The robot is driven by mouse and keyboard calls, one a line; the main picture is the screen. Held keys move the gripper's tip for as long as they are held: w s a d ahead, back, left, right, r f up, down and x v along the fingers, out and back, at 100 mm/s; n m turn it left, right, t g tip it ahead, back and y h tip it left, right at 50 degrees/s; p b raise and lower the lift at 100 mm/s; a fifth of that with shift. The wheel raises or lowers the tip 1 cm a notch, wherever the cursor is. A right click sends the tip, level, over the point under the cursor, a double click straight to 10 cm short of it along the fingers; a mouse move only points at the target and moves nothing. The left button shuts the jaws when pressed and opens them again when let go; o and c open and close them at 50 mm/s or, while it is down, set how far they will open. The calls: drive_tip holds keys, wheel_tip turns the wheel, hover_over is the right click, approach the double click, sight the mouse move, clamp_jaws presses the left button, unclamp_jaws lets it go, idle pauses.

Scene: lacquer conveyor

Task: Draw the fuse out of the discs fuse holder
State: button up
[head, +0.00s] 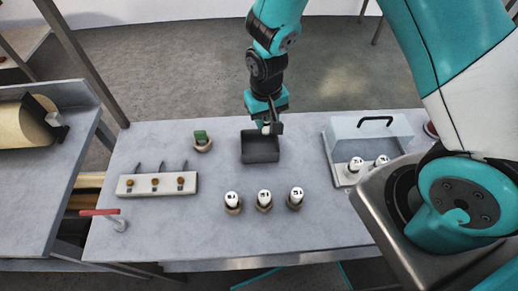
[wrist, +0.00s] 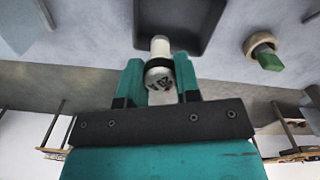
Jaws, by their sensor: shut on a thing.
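My gripper (head: 268,122) is shut on a white fuse (wrist: 160,65), seen between the fingers (wrist: 160,82) in the wrist view. The fuse has a dark band and dark markings too small to read surely. In the head view the gripper is at the back edge of a dark grey tray (head: 260,158), over its rim. Whether the fuse touches the tray is unclear. Three white-capped fuses stand upright in round brown holders: left (head: 232,198), middle (head: 264,197) and right (head: 296,194). I cannot read which holder is the discs one.
A round holder with a green piece (head: 201,138) stands left of the tray. A pale block with several switches (head: 158,184) lies further left. A red-handled part (head: 100,212) is at the front left edge.

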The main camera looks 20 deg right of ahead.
drive_tip(key=o, duration=1.1)
drive_tip(key=shift+r, duration=0.15)
wheel_tip(320, 180, up, 17)
drive_tip(key=shift+a+r+b, duration=0.1)
drive_tip(key=shift+a+b, duration=0.05)
drive_tip(key=shift+b, duration=1.05)
drive_tip(key=s+a+r+n+y, duration=0.1)
drive_tip(key=s+r+n, duration=0.1)
drive_tip(key=s, duration=0.4)
drive_tip(key=s+a+r+n+y, duration=0.1)
drive_tip(key=s+r+n+y, duration=0.1)
drive_tip(key=s, duration=0.4)
drive_tip(key=s+a+r+n+y, duration=0.1)
drive_tip(key=s+a+r+n, duration=0.1)
drive_tip(key=s, duration=0.4)
drive_tip(key=shift+s+r+n, duration=0.25)
drive_tip(key=shift+s+n, duration=0.05)
drive_tip(key=shift+n, duration=0.3)
